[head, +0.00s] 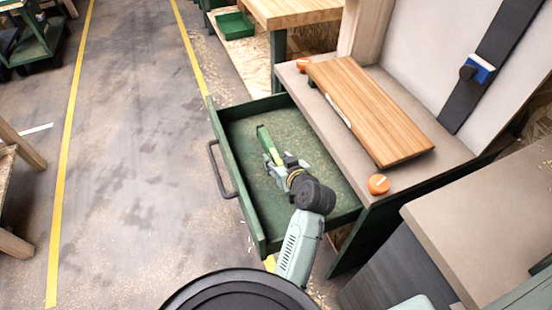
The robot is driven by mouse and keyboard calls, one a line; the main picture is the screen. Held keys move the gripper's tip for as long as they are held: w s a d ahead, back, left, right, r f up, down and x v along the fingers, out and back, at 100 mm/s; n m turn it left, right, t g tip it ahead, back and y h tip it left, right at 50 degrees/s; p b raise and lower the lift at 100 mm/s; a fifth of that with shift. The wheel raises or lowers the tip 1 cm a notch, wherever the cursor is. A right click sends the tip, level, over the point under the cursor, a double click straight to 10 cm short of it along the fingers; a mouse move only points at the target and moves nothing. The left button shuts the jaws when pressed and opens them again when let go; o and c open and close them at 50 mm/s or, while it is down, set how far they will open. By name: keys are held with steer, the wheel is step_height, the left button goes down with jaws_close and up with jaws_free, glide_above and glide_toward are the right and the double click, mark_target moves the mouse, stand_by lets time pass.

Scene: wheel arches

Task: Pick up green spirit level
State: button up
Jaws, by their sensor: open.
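The green spirit level (265,138) lies in the open green drawer (335,192), towards its far left part. Only its bright green far end shows clearly; my gripper and wrist cover the rest. My gripper (273,160) is over the drawer, right at the near part of the level. Its jaws are open. I cannot tell from this view whether the fingers are around the level or above it.
The drawer's front wall and handle (219,172) face left. Above it, a worktop (350,149) holds a wooden board (370,108) and two orange round objects (378,184) (303,65). A workbench (295,12) stands behind. The floor (130,150) at left is clear.

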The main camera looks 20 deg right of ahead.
steer(key=shift+w+f, duration=0.2)
steer(key=shift+w, duration=0.05)
steer(key=shift+c, duration=0.4)
jaws_close()
steer(key=shift+r, duration=0.1)
